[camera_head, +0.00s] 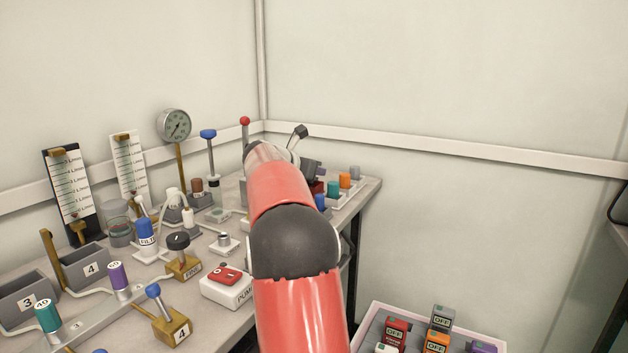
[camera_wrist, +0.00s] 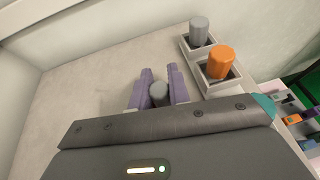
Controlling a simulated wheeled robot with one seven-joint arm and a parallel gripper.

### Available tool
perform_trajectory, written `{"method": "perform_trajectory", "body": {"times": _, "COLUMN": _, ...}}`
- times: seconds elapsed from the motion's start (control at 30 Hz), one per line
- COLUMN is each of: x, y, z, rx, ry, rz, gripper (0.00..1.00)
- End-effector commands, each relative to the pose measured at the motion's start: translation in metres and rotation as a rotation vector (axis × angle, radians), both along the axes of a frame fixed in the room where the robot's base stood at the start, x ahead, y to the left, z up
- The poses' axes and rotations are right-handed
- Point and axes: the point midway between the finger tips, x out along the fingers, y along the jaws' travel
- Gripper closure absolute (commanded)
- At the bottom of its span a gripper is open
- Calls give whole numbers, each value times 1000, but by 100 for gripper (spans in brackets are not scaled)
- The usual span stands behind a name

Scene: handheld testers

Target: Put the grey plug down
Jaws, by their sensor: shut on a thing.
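A second grey plug (camera_wrist: 199,30) stands upright in the end socket of a light rack (camera_wrist: 205,85), to the right of the gripper. It also shows in the head view (camera_head: 355,172). In the head view my red arm hides most of my gripper and the held plug.
An orange plug (camera_wrist: 221,63) stands beside the second grey plug in the rack. A teal plug (camera_head: 333,188) and a blue plug (camera_head: 320,201) are further along. Bare bench lies left of the gripper. Gauges and valves crowd the bench's left side; a bin (camera_head: 366,326) sits below right.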

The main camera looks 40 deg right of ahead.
Motion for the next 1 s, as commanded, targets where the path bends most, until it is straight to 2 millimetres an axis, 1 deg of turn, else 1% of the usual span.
{"method": "perform_trajectory", "body": {"times": 0.03, "x": 0, "y": 0, "z": -9, "rx": 0, "ry": 2, "rz": 1, "gripper": 100}}
{"method": "perform_trajectory", "body": {"times": 0.1, "x": 0, "y": 0, "z": -13, "rx": 0, "ry": 0, "rz": 0, "gripper": 100}}
{"method": "perform_trajectory", "body": {"times": 0.37, "x": 0, "y": 0, "z": -14, "rx": 0, "ry": -1, "rz": 0, "gripper": 100}}
{"method": "perform_trajectory", "body": {"times": 0.47, "x": 0, "y": 0, "z": -17, "rx": 0, "ry": 0, "rz": 0, "gripper": 100}}
{"method": "perform_trajectory", "body": {"times": 0.5, "x": 0, "y": 0, "z": -17, "rx": 0, "ry": 0, "rz": 0, "gripper": 81}}
{"method": "perform_trajectory", "body": {"times": 0.67, "x": -1, "y": 0, "z": -16, "rx": 1, "ry": 1, "rz": -1, "gripper": 60}}
{"method": "perform_trajectory", "body": {"times": 0.87, "x": -1, "y": -1, "z": -17, "rx": 1, "ry": 1, "rz": -3, "gripper": 60}}
{"method": "perform_trajectory", "body": {"times": 0.97, "x": -1, "y": -1, "z": -13, "rx": 1, "ry": 0, "rz": -3, "gripper": 60}}
{"method": "perform_trajectory", "body": {"times": 1.0, "x": -1, "y": 3, "z": -12, "rx": 1, "ry": 1, "rz": -1, "gripper": 60}}
